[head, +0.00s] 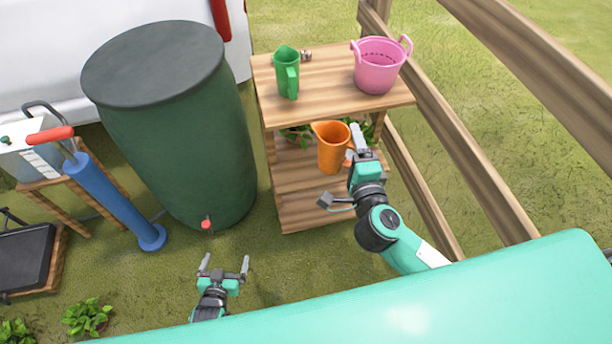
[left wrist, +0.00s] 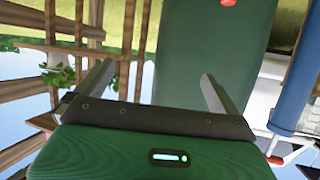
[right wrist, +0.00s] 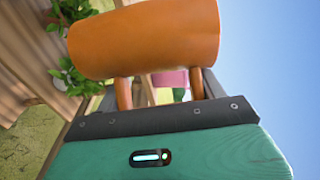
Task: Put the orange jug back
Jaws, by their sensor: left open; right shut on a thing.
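The orange jug (head: 331,148) is upright at the front of the wooden shelf unit, between its top board and the lower boards. My right gripper (head: 357,140) is shut on the jug's handle, to the right of its body. In the right wrist view the jug (right wrist: 145,40) fills the top, with its handle between the fingers (right wrist: 150,92). I cannot tell whether the jug's base touches a board. My left gripper (head: 225,264) is open and empty above the grass, left of the shelf. Its spread fingers also show in the left wrist view (left wrist: 155,90).
The shelf's top board (head: 325,90) holds a green jug (head: 287,72) and a pink bucket (head: 379,68). Leafy plants (head: 297,134) stand on the shelf below. A green barrel (head: 170,130) stands left of the shelf, and a wooden fence (head: 460,140) runs along the right.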

